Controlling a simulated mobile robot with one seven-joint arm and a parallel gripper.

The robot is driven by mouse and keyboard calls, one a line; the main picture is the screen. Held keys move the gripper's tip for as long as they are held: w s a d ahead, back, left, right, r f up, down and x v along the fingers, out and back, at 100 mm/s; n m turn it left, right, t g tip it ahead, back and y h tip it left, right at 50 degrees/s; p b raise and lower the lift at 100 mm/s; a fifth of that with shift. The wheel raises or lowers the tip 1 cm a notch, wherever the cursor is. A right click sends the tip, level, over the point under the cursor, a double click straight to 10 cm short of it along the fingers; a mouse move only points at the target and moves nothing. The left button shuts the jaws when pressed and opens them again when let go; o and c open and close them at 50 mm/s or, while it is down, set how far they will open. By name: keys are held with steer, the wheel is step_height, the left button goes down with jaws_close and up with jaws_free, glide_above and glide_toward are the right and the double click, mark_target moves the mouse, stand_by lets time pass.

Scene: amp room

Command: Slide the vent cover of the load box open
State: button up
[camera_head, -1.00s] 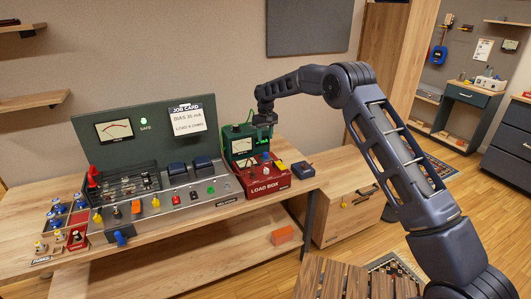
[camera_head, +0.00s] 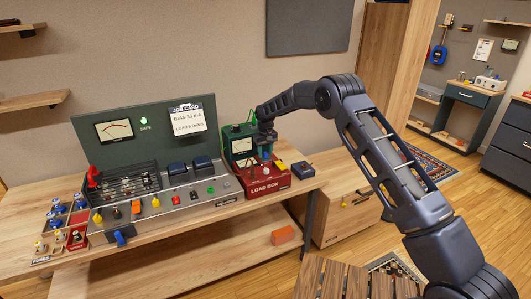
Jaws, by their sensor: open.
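The load box (camera_head: 264,186) is red at the front, with a green meter unit (camera_head: 240,146) at its back left. It stands at the right end of the workbench. My gripper (camera_head: 265,157) points down just over the top of the load box, right of the meter. It is open, and its fingers hide part of the box top. A yellow piece (camera_head: 281,166) shows on the box top to the right of my gripper. The vent cover cannot be clearly told apart at this size.
A grey amplifier chassis (camera_head: 184,197) with switches and knobs stands left of the load box. A green panel (camera_head: 140,125) with a meter and a job card rises behind the chassis.

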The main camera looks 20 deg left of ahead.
jaws_close()
steer(key=w+d, duration=0.4)
steer(key=shift+w+d, duration=0.15)
jaws_free()
steer(key=shift+d, duration=0.1)
steer(key=shift+r, duration=0.1)
step_height(320, 180, up, 11)
steer(key=shift+f, duration=0.2)
stand_by(0.3)
